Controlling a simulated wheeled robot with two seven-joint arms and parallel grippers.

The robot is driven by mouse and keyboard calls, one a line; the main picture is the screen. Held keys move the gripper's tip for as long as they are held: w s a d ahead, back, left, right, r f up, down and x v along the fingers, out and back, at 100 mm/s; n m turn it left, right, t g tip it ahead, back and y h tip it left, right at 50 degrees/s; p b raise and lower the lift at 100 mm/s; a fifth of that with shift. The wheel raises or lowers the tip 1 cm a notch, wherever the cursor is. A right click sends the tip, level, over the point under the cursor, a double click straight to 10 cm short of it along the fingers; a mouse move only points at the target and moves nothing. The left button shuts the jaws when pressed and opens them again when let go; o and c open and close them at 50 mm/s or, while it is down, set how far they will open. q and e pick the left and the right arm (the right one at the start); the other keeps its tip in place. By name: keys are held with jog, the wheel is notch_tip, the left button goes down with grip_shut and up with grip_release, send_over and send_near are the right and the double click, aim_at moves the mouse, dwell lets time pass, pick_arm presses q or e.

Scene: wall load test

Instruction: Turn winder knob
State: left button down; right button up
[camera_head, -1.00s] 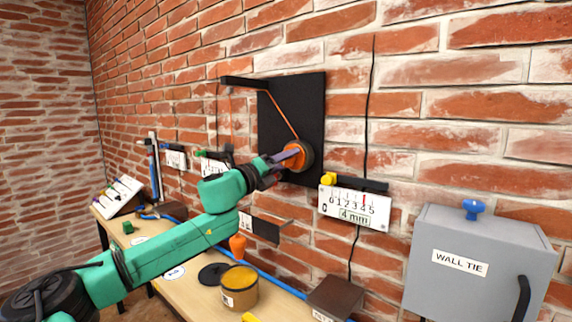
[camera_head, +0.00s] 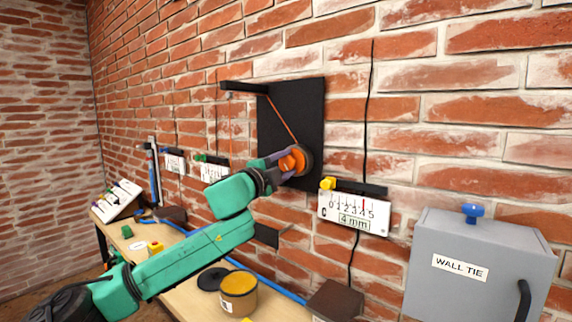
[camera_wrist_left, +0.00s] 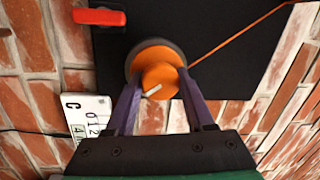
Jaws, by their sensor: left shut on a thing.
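The winder knob (camera_head: 302,156) is orange with a dark rim and sits on a black board (camera_head: 292,105) on the brick wall. In the left wrist view the orange knob (camera_wrist_left: 160,72) bears a short white mark pointing to the lower left. My left gripper (camera_head: 284,160) is shut on the knob, with its purple fingers on either side; the same gripper shows in the wrist view (camera_wrist_left: 158,82). An orange cord (camera_head: 281,118) runs from the knob up to a black arm (camera_head: 243,86), then hangs down behind my arm. My right gripper is not in view.
A grey WALL TIE box (camera_head: 470,262) stands at the right. A tin (camera_head: 238,295) stands on the bench. A red bar (camera_wrist_left: 98,17) shows in the wrist view.

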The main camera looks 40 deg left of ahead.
pick_arm(q)
jog(key=n, duration=0.4)
jog(key=shift+r+y+p, duration=0.1)
jog(key=shift+y+p, duration=0.2)
jog(key=n+g, duration=0.1)
jog(key=n, duration=0.3)
jog(key=shift+p, duration=0.4)
jog(key=n+p, duration=0.1)
jog(key=n, duration=0.2)
jog(key=shift+r+n+g, duration=0.1)
jog(key=shift+n+g, duration=0.2)
jog(key=shift+n, duration=0.1)
jog(key=n+p, duration=0.1)
jog(key=n, duration=0.2)
jog(key=n+g+p, duration=0.1)
jog(key=n+p, duration=0.1)
jog(key=n, duration=0.1)
jog(key=shift+n, duration=0.3)
jog(key=n+h+p, duration=0.1)
jog(key=n, duration=0.2)
jog(key=shift+p, duration=0.3)
jog(key=n+h+p, duration=0.1)
jog(key=n+p, duration=0.1)
jog(key=n, duration=0.1)
jog(key=shift+n, duration=0.4)
jog(key=shift+a+f+n+h+p, duration=0.1)
jog(key=shift+f+n+h+p, duration=0.1)
jog(key=shift+n+h+p, duration=0.5)
jog(key=shift+n+g+y, duration=0.3)
